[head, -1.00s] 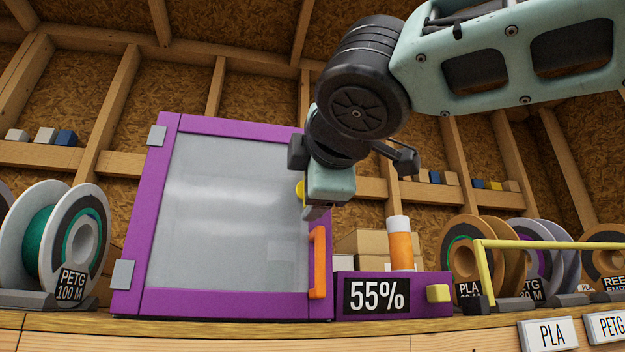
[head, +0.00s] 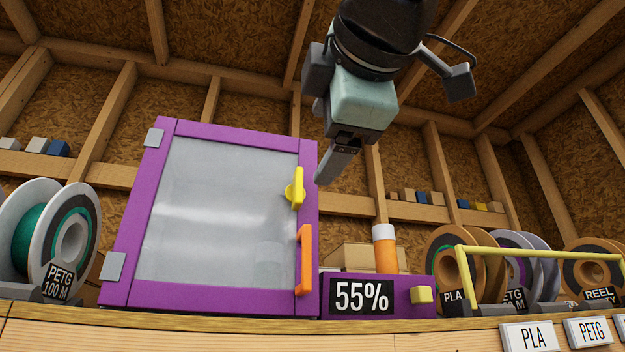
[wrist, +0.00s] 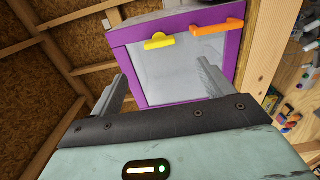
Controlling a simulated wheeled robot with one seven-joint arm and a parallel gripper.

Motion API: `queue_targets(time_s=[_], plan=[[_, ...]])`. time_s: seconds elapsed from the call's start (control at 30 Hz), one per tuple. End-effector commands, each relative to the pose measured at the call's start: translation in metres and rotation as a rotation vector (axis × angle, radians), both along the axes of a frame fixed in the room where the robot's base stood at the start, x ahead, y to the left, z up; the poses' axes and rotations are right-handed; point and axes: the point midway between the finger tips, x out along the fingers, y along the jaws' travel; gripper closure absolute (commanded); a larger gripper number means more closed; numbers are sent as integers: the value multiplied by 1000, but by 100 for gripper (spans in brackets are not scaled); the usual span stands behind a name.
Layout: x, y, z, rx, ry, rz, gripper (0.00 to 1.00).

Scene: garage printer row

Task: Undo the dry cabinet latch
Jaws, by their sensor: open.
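The purple dry cabinet (head: 310,220) stands on the wooden bench with its clear-paned door shut. Its yellow latch (head: 296,188) is on the door's right side, with its bar upright; it also shows in the wrist view (wrist: 158,41). An orange handle (head: 304,260) is below the latch and also shows in the wrist view (wrist: 218,27). My gripper (head: 335,168) is to the right of the latch in the head view, apart from it. In the wrist view my gripper (wrist: 163,70) has its two fingers wide apart with nothing between them.
A yellow rail (head: 530,252) and several spools are further right. A teal spool (head: 55,240) is at left.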

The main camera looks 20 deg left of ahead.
Motion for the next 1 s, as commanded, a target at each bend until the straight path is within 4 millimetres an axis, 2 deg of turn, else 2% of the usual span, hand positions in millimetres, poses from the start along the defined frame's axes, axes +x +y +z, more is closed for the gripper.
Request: queue_targets(time_s=[0.1, 0.3, 1.0], plan=[[-19, -12, -2, 1, -2, 0, 20], [-36, -23, -1, -1, -1, -1, 20], [-40, -24, 0, -1, 0, 0, 20]])
